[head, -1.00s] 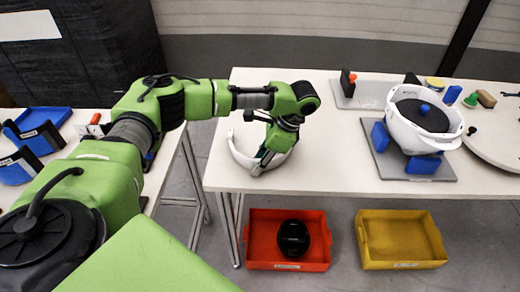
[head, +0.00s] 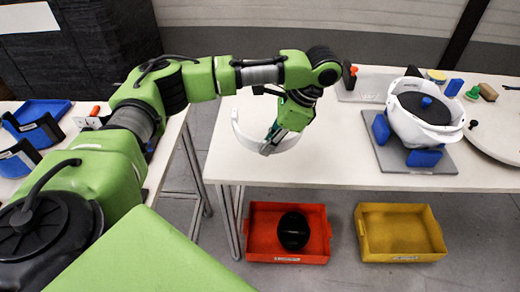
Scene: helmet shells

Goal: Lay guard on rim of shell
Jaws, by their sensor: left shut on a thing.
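The guard (head: 288,143) is a white curved band near the left end of the white table. My left gripper (head: 269,147) points down and is shut on its near edge. The gripper and wrist hide part of the band; I cannot tell exactly how high above the table it is. The shell (head: 408,131) is a white helmet shell at the right, well apart from the guard. It rests on blue blocks (head: 425,157) on a grey plate (head: 390,160), with a black round part (head: 425,107) in its opening. My right gripper is not in view.
The white table (head: 330,150) is clear between guard and shell. A round board (head: 505,135) is at far right. Below are a red bin (head: 258,233) holding a black object and a yellow bin (head: 398,233).

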